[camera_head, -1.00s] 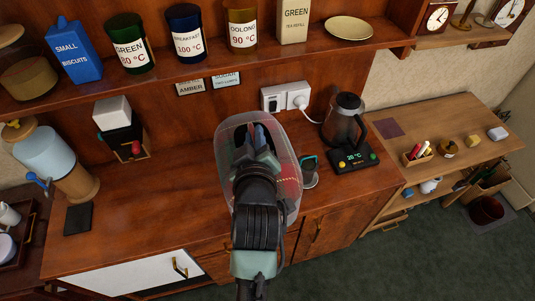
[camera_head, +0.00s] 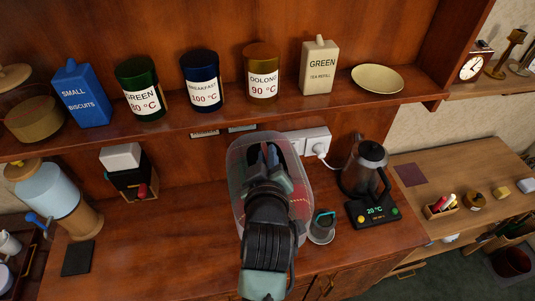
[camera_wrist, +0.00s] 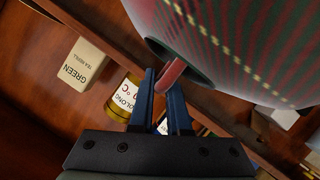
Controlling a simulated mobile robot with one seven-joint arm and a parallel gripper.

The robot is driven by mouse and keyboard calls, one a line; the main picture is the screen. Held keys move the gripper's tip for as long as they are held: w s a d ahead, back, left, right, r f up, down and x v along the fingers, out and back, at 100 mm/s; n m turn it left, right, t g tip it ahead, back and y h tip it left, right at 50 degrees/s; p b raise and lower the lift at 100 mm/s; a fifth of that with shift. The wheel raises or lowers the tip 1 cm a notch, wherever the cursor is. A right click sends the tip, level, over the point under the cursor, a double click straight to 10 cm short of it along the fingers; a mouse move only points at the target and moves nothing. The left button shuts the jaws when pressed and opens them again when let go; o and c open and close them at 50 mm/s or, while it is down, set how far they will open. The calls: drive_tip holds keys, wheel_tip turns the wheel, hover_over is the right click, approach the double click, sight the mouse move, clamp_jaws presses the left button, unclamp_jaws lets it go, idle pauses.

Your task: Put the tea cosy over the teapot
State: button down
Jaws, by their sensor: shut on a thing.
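My gripper (camera_head: 268,156) is shut on the red loop (camera_wrist: 171,76) at the top of the tea cosy. The cosy is a dome with a dark green and red tartan pattern in the wrist view (camera_wrist: 235,40). In the head view the cosy (camera_head: 299,200) looks see-through, with faint red checks at its right side, and hangs around my gripper in front of the wall above the counter. I cannot make out the teapot; my arm and the cosy cover the middle of the counter.
A small glass vessel with a teal handle (camera_head: 321,228) stands just right of the cosy. A kettle (camera_head: 364,168) on its black base (camera_head: 373,211) stands further right. A shelf (camera_head: 215,118) with canisters (camera_head: 203,82) runs above. A blue-and-wood dispenser (camera_head: 55,195) stands left.

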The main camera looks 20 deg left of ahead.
drive_tip(key=shift+f+b, duration=7.6)
drive_tip(key=shift+f, duration=1.55)
drive_tip(key=c, duration=0.8)
unclamp_jaws()
drive_tip(key=shift+s, duration=0.1)
drive_tip(key=b+v, duration=0.2)
drive_tip(key=v, duration=1)
drive_tip(key=shift+s+r, duration=0.2)
drive_tip(key=shift+s, duration=0.15)
drive_tip(key=shift+d, duration=0.15)
